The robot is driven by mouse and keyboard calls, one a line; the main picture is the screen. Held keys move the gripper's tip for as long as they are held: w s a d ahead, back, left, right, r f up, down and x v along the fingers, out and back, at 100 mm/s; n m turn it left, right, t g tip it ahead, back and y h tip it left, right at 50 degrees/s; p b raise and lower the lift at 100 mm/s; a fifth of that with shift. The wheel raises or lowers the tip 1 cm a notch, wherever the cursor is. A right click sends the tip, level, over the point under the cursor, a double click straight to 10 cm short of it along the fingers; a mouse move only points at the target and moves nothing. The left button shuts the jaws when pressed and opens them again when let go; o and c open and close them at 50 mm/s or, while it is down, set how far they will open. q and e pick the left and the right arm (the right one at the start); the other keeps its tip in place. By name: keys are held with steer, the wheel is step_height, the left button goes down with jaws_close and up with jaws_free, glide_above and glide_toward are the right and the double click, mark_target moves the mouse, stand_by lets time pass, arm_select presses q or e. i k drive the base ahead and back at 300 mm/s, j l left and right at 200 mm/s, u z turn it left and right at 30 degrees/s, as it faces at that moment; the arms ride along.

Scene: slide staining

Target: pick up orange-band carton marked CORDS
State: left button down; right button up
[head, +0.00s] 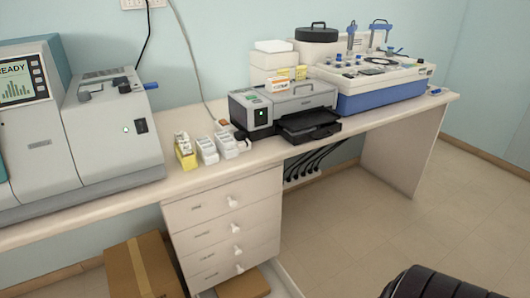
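A brown cardboard carton (118,273) stands on the floor at the lower left, below the bench and left of the drawer unit. A yellowish-tan band runs down it, and its lower part is cut off by the frame edge. I can read no CORDS marking on either, and I cannot tell which has an orange band. Neither of my grippers is in view.
A white drawer unit (222,226) stands under the long bench (372,143). The bench holds a grey analyser (113,130), small slide boxes (207,149), a printer (290,108) and a blue-white instrument (385,92). A black ribbed object (440,284) is at lower right. Open floor (350,230) lies right of the drawers.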

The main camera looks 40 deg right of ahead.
mark_target(274, 84)
steer(key=j+z, duration=0.65)
steer(key=j, duration=0.15)
steer(key=z, duration=1.3)
steer(key=i+j, duration=0.05)
steer(key=j, duration=0.05)
